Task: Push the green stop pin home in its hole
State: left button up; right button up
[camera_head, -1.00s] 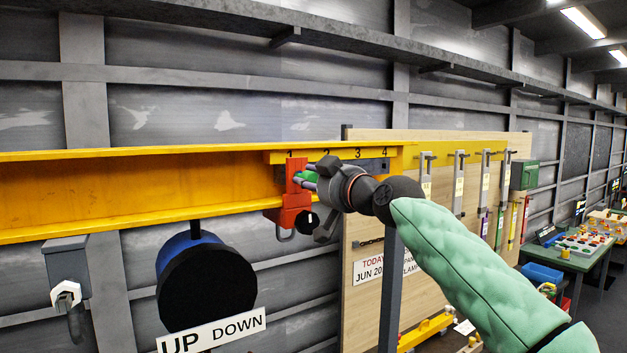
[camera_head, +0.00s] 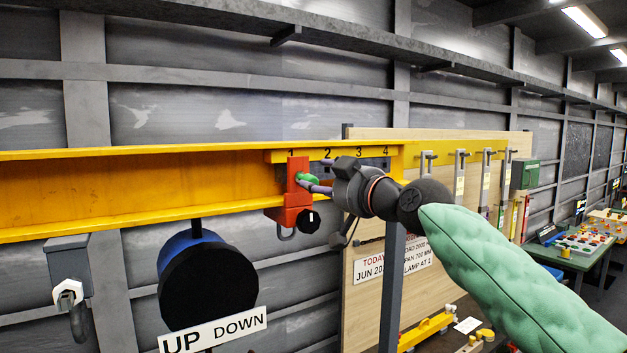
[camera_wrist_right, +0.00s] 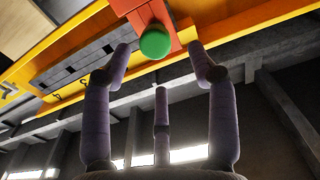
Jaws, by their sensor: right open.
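The green stop pin (camera_head: 308,180) shows as a round green head at the face of the red stop block (camera_head: 298,208), under the number 1 on the yellow beam (camera_head: 120,190). How deep the pin sits is hidden. My right gripper (camera_head: 325,176) is open just to the right of the pin. In the right wrist view, the pin's green head (camera_wrist_right: 155,42) stands against the red block (camera_wrist_right: 146,12), ahead of and between the two outer fingertips of my gripper (camera_wrist_right: 158,52). I see no finger touching it. My left gripper is not in view.
A dark plate with holes (camera_wrist_right: 85,65) runs along the beam beside the block. A black knob (camera_head: 309,222) sits low on the block. A blue and black drum (camera_head: 207,278) hangs below the beam. A wooden tool board (camera_head: 370,310) stands behind my right arm.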

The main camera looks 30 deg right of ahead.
jog(key=s, duration=0.7)
jog(key=shift+s+d, duration=0.15)
jog(key=shift+d, duration=0.2)
jog(key=shift+f, duration=0.15)
